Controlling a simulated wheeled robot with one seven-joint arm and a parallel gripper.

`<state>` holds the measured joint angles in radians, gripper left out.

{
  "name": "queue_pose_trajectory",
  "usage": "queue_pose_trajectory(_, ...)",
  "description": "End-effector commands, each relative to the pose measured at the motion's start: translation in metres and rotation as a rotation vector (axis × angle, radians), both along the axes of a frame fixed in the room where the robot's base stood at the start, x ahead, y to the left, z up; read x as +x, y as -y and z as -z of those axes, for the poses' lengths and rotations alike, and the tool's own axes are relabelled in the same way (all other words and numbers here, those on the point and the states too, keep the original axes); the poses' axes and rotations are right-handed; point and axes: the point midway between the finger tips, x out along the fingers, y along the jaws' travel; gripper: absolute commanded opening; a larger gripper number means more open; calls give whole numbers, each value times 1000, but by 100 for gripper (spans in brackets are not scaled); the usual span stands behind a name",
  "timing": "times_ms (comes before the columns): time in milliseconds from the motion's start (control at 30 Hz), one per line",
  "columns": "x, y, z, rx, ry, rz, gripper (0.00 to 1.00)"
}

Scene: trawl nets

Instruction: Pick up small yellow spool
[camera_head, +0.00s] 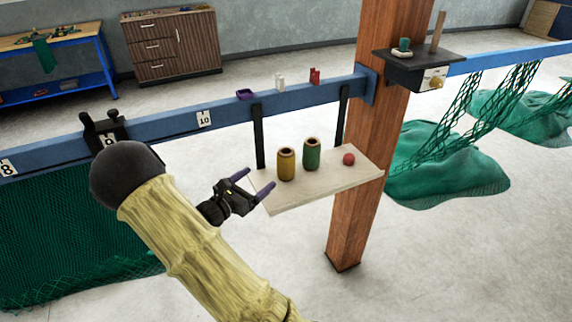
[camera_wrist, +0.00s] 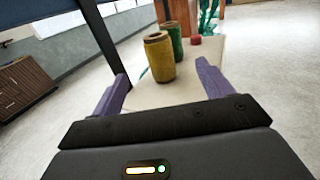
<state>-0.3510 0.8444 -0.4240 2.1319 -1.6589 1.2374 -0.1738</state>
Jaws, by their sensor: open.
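The small yellow spool (camera_head: 286,164) stands upright on the left part of a pale hanging shelf (camera_head: 325,189). In the wrist view the yellow spool (camera_wrist: 159,58) stands ahead of my gripper, between the lines of its two fingers and apart from them. My gripper (camera_head: 254,185) is open and empty at the shelf's left end, left of the spool. Its two purple fingers also show in the wrist view (camera_wrist: 162,88).
Black straps (camera_head: 258,138) hang from the blue beam (camera_head: 225,117) behind the shelf. A wooden post (camera_head: 372,130) stands at the shelf's right end.

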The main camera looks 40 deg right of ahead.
Motion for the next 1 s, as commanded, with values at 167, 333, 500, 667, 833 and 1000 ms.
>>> queue_pose_trajectory(167,6,32,-2,0,1,6,79)
queue_pose_trajectory(333,12,60,-2,1,1,3,79)
queue_pose_trajectory(500,17,91,-2,1,0,7,79)
queue_pose_trajectory(667,21,110,-1,2,1,8,79)
queue_pose_trajectory(833,22,111,0,2,1,5,79)
queue_pose_trajectory(1000,23,109,0,2,1,1,79)
